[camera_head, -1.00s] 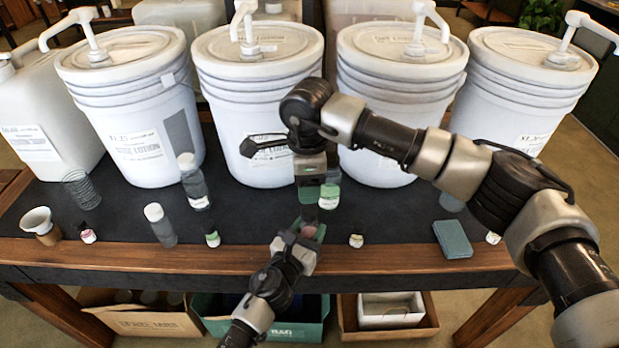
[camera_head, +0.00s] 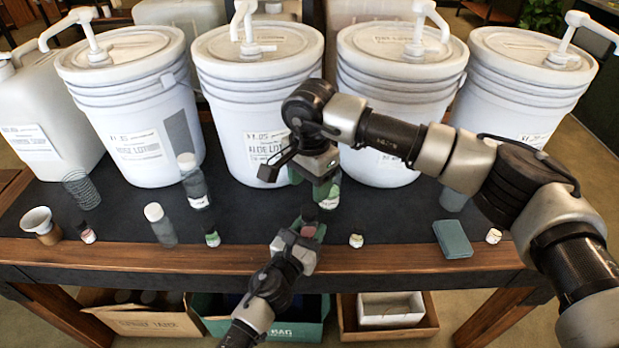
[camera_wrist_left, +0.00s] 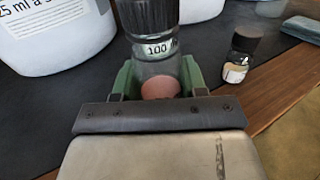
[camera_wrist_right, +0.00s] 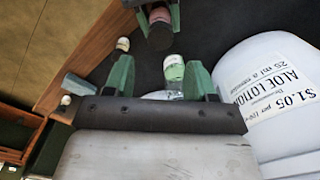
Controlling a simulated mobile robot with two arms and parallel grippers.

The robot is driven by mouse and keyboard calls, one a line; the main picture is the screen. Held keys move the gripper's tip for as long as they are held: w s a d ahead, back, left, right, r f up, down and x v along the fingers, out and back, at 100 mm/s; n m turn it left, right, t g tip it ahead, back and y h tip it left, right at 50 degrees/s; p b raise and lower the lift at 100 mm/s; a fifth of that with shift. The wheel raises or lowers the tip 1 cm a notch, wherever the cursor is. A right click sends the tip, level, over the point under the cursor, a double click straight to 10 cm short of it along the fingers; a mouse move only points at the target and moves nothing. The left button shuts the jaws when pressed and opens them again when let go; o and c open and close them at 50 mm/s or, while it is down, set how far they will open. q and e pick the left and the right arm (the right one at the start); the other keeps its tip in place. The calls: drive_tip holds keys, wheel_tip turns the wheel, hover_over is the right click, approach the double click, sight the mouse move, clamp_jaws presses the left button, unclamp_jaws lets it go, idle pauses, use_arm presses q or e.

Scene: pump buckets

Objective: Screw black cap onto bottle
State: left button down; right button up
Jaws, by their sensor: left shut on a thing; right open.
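The bottle (camera_wrist_left: 160,62) is a small clear one with a "100" label and a pinkish patch low on it. My left gripper (camera_head: 310,228) is shut on it near the table's front edge. The black cap (camera_wrist_left: 148,14) sits at the bottle's top; I cannot tell how tightly it is seated. The cap also shows in the head view (camera_head: 309,212) and in the right wrist view (camera_wrist_right: 160,36). My right gripper (camera_head: 313,180) is open and empty, a little above and behind the cap, its fingers apart in the right wrist view (camera_wrist_right: 160,75).
A white-capped bottle (camera_head: 328,200) stands just behind the held one. Several small bottles, a black-capped one (camera_wrist_left: 240,55) among them, and a teal block (camera_head: 453,239) are on the dark table top. Large white pump buckets (camera_head: 255,110) line the back, limiting room there.

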sight(309, 210)
wheel_tip(309, 210, down, 7)
drive_tip(key=shift+f, duration=0.15)
idle(0.4)
drive_tip(key=c, duration=0.9)
drive_tip(key=m, duration=0.6)
drive_tip(key=shift+m, duration=0.3)
drive_tip(key=shift+c, duration=0.2)
drive_tip(key=m, duration=0.5)
drive_tip(key=o, duration=1.1)
wheel_tip(309, 210, up, 12)
